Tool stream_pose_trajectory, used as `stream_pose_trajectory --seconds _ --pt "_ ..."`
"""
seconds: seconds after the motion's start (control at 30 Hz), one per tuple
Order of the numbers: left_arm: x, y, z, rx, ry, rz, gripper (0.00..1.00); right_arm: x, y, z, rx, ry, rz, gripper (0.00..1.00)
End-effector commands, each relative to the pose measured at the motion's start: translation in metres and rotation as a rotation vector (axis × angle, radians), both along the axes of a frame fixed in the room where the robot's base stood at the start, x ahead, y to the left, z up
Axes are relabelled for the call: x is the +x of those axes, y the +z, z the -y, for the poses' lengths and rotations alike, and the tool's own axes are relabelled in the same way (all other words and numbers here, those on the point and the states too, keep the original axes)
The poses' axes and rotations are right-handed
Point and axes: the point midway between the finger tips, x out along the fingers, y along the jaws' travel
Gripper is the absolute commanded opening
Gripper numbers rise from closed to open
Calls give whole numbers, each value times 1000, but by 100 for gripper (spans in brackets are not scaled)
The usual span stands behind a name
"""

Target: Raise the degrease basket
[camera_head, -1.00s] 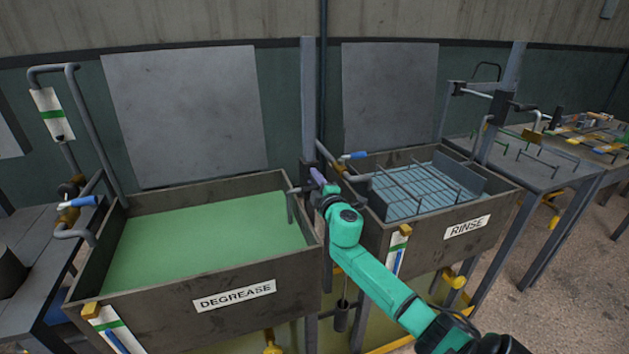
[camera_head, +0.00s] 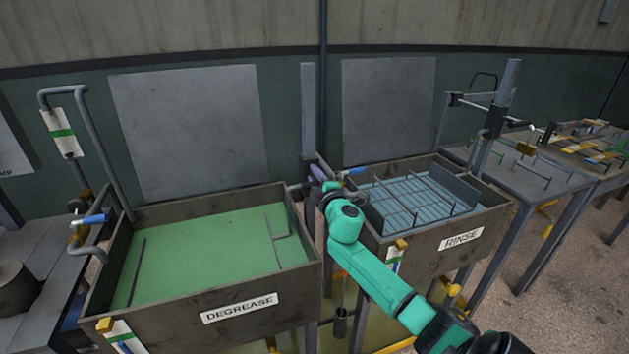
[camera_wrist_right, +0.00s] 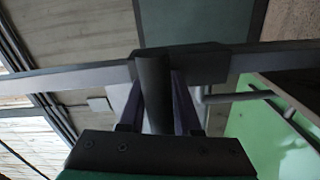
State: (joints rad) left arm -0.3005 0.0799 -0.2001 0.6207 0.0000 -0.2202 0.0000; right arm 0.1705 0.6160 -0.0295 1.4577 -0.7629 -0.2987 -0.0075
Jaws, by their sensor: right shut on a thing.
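The degrease tank (camera_head: 262,312) is a grey box of green liquid on the left, with a DEGREASE label on its front. Dark thin bars (camera_head: 136,272) show at the liquid's left side and a bent bar (camera_head: 276,243) at its right; the rest of the basket is hidden in the liquid. My right gripper (camera_head: 318,174) is at the grey post behind the tank's right corner. In the right wrist view its two purple fingers are shut on a dark round handle (camera_wrist_right: 154,92), which joins a dark block on a grey bar. My left gripper is not in view.
The rinse tank (camera_head: 462,238) stands to the right with a wire basket (camera_head: 412,195) in it. A table with racks (camera_head: 585,140) is farther right. Pipes with a blue-handled valve (camera_head: 94,219) stand at the left. My right arm passes in front of the gap between the tanks.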

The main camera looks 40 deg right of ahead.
Motion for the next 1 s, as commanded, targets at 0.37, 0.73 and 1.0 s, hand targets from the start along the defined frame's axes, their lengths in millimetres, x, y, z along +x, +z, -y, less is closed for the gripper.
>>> stream_pose_trajectory --seconds 0.37,0.73,1.0 --pt "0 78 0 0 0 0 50 0 87 0 2 -2 1 0" --pt "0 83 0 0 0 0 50 0 95 0 2 -1 5 0" --pt "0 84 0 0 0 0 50 0 96 0 0 -1 6 59"
